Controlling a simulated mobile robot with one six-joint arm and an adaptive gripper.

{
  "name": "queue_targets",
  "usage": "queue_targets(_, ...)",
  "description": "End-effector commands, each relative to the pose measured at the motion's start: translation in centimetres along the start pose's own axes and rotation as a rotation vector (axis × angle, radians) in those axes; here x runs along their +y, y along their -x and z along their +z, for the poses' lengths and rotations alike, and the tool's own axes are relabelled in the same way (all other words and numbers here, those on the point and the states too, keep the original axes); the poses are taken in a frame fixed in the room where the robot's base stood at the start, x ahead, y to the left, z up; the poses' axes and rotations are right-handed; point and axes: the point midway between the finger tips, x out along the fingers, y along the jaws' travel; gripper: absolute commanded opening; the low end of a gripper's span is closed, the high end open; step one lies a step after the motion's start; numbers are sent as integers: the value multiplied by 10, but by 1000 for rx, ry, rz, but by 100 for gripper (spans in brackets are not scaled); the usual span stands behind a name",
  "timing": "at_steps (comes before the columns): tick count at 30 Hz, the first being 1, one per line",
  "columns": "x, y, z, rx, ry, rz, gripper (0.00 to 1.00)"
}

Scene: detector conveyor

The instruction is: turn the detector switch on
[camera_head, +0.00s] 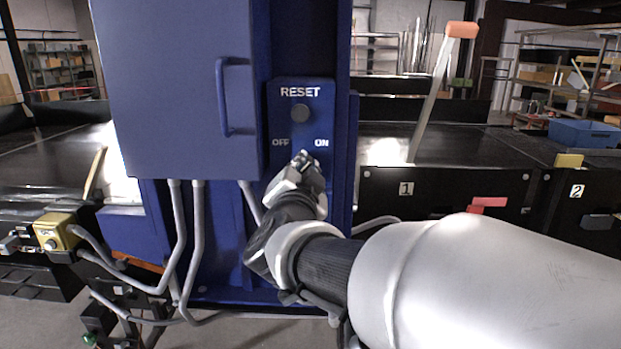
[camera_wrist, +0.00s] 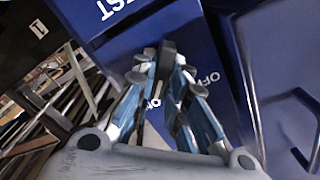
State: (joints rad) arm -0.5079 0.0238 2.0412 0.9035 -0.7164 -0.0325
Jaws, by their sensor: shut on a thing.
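A narrow blue panel (camera_head: 283,95) on the blue column carries the labels RESET, OFF and ON. The detector switch (camera_wrist: 167,52) is a small dark knob, seen in the wrist view between my fingertips. In the head view my gripper (camera_head: 305,163) reaches the panel just below and between OFF and ON, and hides the switch. In the wrist view my gripper (camera_wrist: 165,75) has its two fingers closed on the switch. Which way the switch points I cannot tell.
A large blue cabinet (camera_head: 180,80) with a handle (camera_head: 223,97) stands out to the left. Grey conduits (camera_head: 198,240) run below it. A black conveyor (camera_head: 440,143) lies to the right.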

Motion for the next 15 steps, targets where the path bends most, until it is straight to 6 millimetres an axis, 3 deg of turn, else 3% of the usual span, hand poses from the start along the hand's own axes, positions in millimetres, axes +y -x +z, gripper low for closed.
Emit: queue_targets(15,1,0,0,0,-73,1,0)
